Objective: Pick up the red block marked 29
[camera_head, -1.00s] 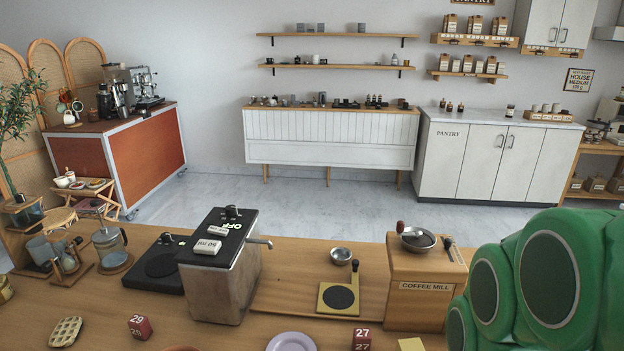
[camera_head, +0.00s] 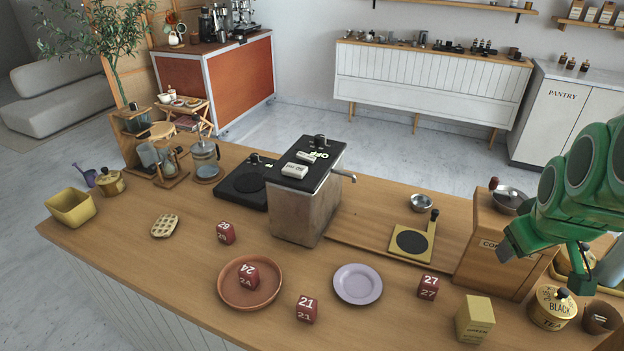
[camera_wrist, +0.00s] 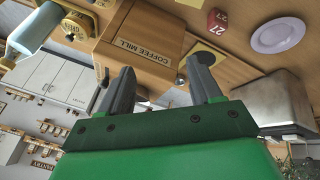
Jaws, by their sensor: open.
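The red block marked 29 (camera_head: 226,233) stands on the wooden counter (camera_head: 180,270), left of the metal box-shaped machine, in the head view. It is not visible in the wrist view. Similar red blocks are 24 (camera_head: 249,278) in a terracotta dish (camera_head: 224,292), 21 (camera_head: 306,310) near the front, and 27 (camera_head: 428,287) right of the lilac plate. Block 27 also shows in the wrist view (camera_wrist: 217,22). My gripper (camera_wrist: 163,76) is open and empty, its two grey fingers apart by the coffee mill. It is far right of block 29.
The metal machine (camera_head: 302,208), coffee mill (camera_head: 488,245) and yellow-green box (camera_head: 475,320) stand tall on the counter. A lilac plate (camera_head: 358,285) lies in the middle. A waffle-like piece (camera_head: 165,226) lies left of block 29. Counter around block 29 is bare.

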